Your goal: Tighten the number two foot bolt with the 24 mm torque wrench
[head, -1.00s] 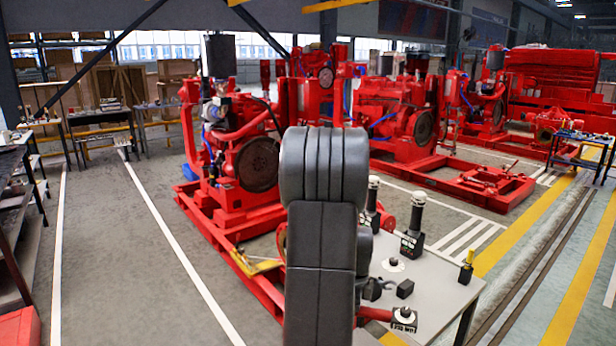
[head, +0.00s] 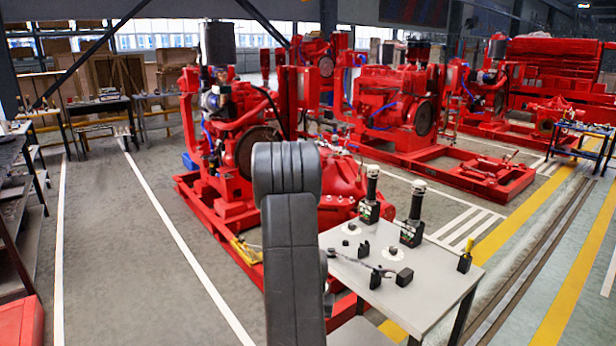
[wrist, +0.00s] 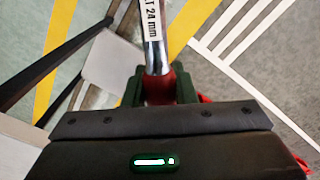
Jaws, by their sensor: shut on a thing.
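My gripper is shut on the torque wrench's red handle (wrist: 160,88) in the wrist view, with a dark green finger on each side. The wrench's chrome shaft (wrist: 155,50) runs up out of the frame with a label ending in "24 mm". Its head is out of view. In the head view my dark arm hides the gripper and wrench. The near red diesel pumpset (head: 240,160) stands behind my arm on its red base frame (head: 208,210), with a red casing (head: 345,185) at its right. I cannot make out the number two foot bolt.
A grey table (head: 440,280) stands right of my arm. It holds two upright black tools (head: 371,195) (head: 413,218), a yellow-topped item (head: 466,255), a dark bar-like item and small black blocks (head: 404,278). Open floor lies left; more red pumpsets (head: 400,110) stand behind.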

